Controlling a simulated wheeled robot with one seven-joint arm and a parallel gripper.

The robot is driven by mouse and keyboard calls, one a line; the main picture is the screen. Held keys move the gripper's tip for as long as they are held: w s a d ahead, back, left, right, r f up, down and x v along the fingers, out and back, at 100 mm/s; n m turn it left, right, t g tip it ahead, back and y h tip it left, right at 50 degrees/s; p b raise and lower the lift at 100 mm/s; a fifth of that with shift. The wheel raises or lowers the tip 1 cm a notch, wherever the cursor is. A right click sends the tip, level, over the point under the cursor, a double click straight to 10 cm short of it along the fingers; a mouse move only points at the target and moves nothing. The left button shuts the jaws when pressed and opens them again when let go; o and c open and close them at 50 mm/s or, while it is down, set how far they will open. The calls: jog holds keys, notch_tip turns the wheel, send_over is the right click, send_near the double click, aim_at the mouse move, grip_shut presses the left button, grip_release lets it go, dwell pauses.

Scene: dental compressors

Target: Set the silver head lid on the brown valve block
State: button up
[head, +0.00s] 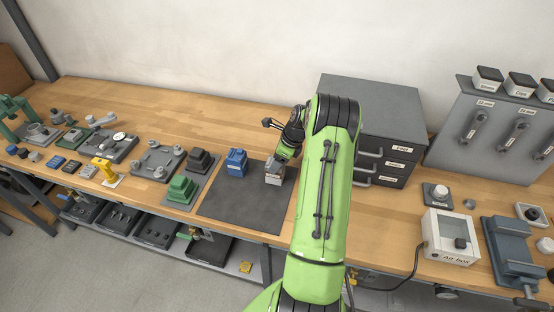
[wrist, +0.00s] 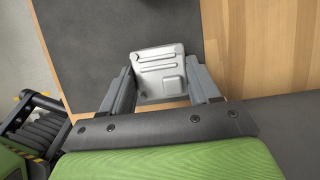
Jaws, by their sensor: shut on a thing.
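The silver head lid (wrist: 161,73) sits between the two fingers of my gripper (wrist: 160,80) in the wrist view, its ribbed top face showing. The fingers are shut on its left and right sides. In the head view my gripper (head: 279,165) is low over the right part of a dark grey mat. A small block with a pale top and brownish lower part (head: 274,180) shows under it. The brown valve block is not clearly seen apart from the lid; whether the lid touches it I cannot tell.
The dark mat (head: 240,208) has bare room at its front and left. A blue block (head: 236,162) stands on it to the left. Green (head: 182,189) and dark housings stand farther left. A grey drawer cabinet (head: 375,120) stands right of my arm.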

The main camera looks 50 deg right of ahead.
jog(key=o, duration=1.4)
jog(key=shift+r, duration=0.1)
notch_tip(320, 180, up, 7)
jog(key=p, duration=0.6)
